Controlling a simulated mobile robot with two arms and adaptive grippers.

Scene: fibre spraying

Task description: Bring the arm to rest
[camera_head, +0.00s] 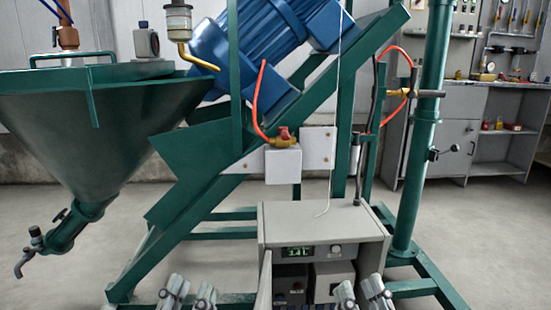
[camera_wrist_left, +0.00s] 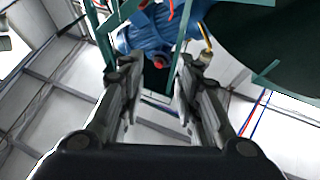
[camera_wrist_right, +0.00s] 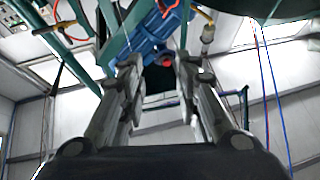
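My left gripper (camera_head: 188,292) shows at the bottom of the head view, left of the grey control box. Its two fingers stand apart with nothing between them, as the left wrist view (camera_wrist_left: 158,85) also shows. My right gripper (camera_head: 361,294) is at the bottom of the head view, in front of the box's right side. Its fingers are apart and empty in the right wrist view (camera_wrist_right: 158,85). Both grippers point upward, and both wrist views look up at the machine and roof. The rest of both arms is out of the head view.
The grey control box (camera_head: 325,222) with a lit display stands close in front. Behind it is a green machine frame (camera_head: 185,215) with a blue motor (camera_head: 262,45), a green hopper (camera_head: 85,135) and a green post (camera_head: 424,140). Cabinets (camera_head: 450,135) stand at the back right.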

